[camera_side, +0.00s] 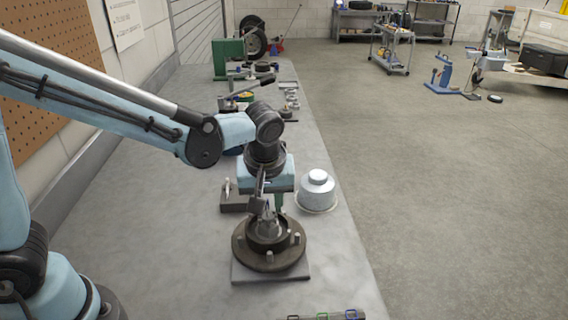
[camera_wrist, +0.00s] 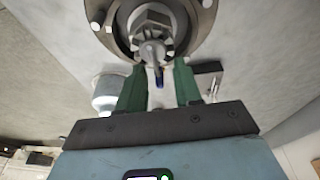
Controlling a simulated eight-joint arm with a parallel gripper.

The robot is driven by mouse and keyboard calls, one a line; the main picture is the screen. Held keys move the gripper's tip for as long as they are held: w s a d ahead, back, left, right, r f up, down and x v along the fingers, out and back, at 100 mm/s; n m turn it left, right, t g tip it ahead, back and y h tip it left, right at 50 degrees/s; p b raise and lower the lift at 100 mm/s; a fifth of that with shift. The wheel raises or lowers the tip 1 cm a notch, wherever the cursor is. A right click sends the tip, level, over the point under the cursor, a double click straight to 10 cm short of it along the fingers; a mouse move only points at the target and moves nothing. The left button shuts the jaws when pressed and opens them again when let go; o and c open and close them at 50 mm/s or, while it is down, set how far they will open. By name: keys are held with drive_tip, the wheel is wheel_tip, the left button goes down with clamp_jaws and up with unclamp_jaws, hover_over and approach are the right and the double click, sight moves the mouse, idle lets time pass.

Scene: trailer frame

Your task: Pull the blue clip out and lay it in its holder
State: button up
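The blue clip (camera_wrist: 159,78) shows in the wrist view as a small dark blue piece sticking out at the nut (camera_wrist: 152,52) in the middle of the hub (camera_wrist: 195,30). My gripper (camera_wrist: 159,67) has its two green fingers apart, one on each side of the clip, with visible gaps. In the side view my gripper (camera_side: 268,200) is low behind the hub (camera_side: 252,258), and the clip cannot be made out there. A dark strip with coloured outlines, perhaps the holder (camera_side: 337,317), is cut off at the bottom edge of the side view.
The hub stands on a flat plate (camera_side: 243,279) on the grey bench. A pale domed cap (camera_side: 317,190) is close at the right of my gripper, and a dark block (camera_side: 232,203) is at its left. Several tools lie farther back. The front left bench is clear.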

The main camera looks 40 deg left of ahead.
drive_tip(key=shift+c, duration=0.5)
clamp_jaws()
drive_tip(key=shift+w+a+r, duration=0.15)
drive_tip(key=shift+w+a, duration=0.15)
drive_tip(key=shift+w+a+r, duration=0.1)
drive_tip(key=shift+w+a, duration=0.05)
drive_tip(key=shift+w+a, duration=1.2)
idle(1.2)
drive_tip(key=shift+r, duration=0.1)
drive_tip(key=shift+r, duration=1.95)
